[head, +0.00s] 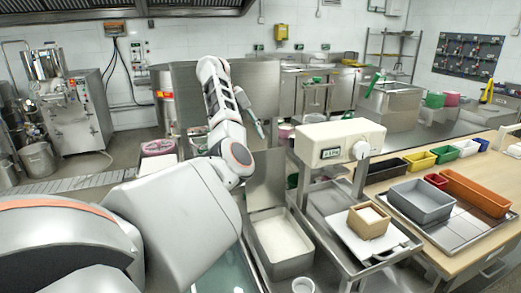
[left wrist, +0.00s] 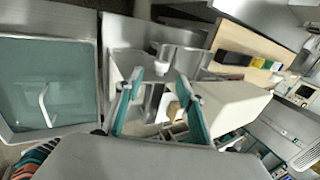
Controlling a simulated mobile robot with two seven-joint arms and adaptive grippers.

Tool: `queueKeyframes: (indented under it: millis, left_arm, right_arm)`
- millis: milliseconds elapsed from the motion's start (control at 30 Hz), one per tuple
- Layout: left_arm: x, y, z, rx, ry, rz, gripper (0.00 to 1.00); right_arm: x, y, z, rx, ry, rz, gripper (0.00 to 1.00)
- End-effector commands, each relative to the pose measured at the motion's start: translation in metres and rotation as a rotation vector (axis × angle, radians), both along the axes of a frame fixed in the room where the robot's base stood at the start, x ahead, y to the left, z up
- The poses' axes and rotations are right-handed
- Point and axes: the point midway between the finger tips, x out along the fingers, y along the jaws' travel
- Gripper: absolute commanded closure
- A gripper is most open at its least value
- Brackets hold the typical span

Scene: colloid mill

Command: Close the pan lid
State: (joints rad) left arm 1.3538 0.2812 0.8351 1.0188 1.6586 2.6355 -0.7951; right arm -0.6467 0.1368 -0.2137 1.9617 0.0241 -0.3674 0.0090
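A steel pan (head: 313,257) with white contents stands low in the middle of the head view. A flat steel panel (head: 265,180) stands upright at its far edge and looks like its raised lid. In the left wrist view, a teal glass panel in a metal frame (left wrist: 70,85) carries a pale handle; the glass also shows partly at the bottom of the head view (head: 232,272). My left gripper (head: 260,128) is above and beyond the upright panel, apart from it. Its teal fingers are spread and empty in the left wrist view (left wrist: 158,98). My right gripper is out of view.
A cream scale-like unit (head: 340,141) stands right of the panel, close to my left arm. A grey bin (head: 420,201) and several coloured bins are on the wooden table (head: 470,260).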

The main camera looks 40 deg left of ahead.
Motion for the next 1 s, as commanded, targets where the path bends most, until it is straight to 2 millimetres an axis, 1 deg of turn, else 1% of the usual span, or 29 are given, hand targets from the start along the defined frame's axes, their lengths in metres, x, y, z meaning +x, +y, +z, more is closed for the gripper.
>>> queueKeyframes:
  millis: [67, 400, 500, 700, 933, 967, 1000]
  left_arm:
    - [0.004, -0.004, -0.003, -0.013, -0.006, -0.005, 0.62]
    - [0.023, -0.014, -0.049, -0.009, -0.003, -0.002, 0.62]
    - [0.027, -0.016, -0.059, -0.01, -0.002, -0.002, 0.62]
    - [0.032, -0.017, -0.067, -0.008, -0.004, 0.0, 0.62]
    - [0.032, -0.017, -0.067, -0.008, -0.005, 0.0, 0.62]
    - [0.032, -0.017, -0.067, -0.007, -0.004, 0.0, 0.67]
    - [0.032, -0.017, -0.067, -0.007, -0.004, 0.0, 0.77]
  right_arm:
    - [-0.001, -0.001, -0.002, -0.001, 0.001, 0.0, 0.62]
    - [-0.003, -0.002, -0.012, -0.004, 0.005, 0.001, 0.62]
    - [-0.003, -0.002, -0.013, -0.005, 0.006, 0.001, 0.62]
    - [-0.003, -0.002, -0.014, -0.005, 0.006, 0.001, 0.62]
    - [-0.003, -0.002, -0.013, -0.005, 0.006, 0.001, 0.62]
    - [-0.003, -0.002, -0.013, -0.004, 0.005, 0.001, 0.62]
    - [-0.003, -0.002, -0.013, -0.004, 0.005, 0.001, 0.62]
